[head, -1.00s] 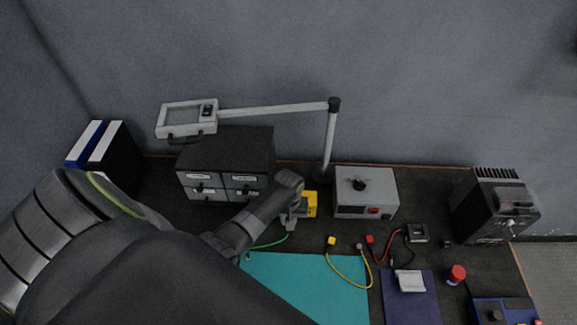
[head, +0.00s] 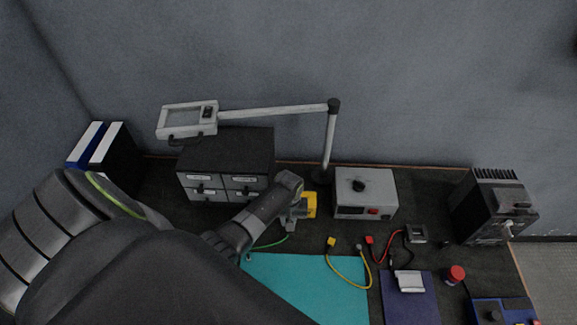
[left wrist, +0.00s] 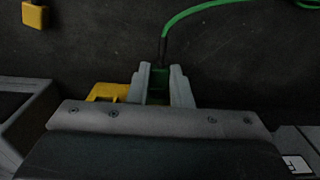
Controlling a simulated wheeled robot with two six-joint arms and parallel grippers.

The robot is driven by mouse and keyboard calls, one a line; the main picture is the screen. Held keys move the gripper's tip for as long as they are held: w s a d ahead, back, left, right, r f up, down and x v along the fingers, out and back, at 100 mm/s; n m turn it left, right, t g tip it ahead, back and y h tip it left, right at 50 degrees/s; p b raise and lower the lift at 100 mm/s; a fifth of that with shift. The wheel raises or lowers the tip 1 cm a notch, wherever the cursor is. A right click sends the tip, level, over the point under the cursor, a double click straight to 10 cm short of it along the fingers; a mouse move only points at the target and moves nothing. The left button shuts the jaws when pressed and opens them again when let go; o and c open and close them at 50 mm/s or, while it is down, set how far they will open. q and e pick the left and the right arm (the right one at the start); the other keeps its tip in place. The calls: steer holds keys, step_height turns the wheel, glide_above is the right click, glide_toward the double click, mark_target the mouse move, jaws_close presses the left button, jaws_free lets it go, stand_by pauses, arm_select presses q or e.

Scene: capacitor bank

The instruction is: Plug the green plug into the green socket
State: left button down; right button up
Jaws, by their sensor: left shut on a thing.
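My left gripper (head: 292,218) is low over the table beside a yellow block (head: 310,204). In the left wrist view its two grey fingers (left wrist: 160,86) are shut on the green plug (left wrist: 158,82), with the green cable (left wrist: 195,12) leading away from it. The cable also shows in the head view (head: 270,245) near the teal mat. Part of the yellow block (left wrist: 107,92) shows just left of the fingers in the wrist view. I cannot make out the green socket in either view. My right gripper is not in view.
A grey power box (head: 366,188) stands right of the gripper, and a black drawer cabinet (head: 225,160) stands to its left. A lamp post (head: 328,145) rises behind. A yellow plug (head: 331,241) and a red plug (head: 369,240) lie in front. The teal mat (head: 300,285) is bare.

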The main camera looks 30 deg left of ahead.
arm_select(q)
steer(key=shift+w+a, duration=0.35)
steer(key=shift+w, duration=0.1)
stand_by(1.3)
steer(key=c, duration=1.2)
jaws_free()
steer(key=shift+c, duration=0.2)
step_height(320, 180, up, 17)
steer(key=shift+r, duration=0.2)
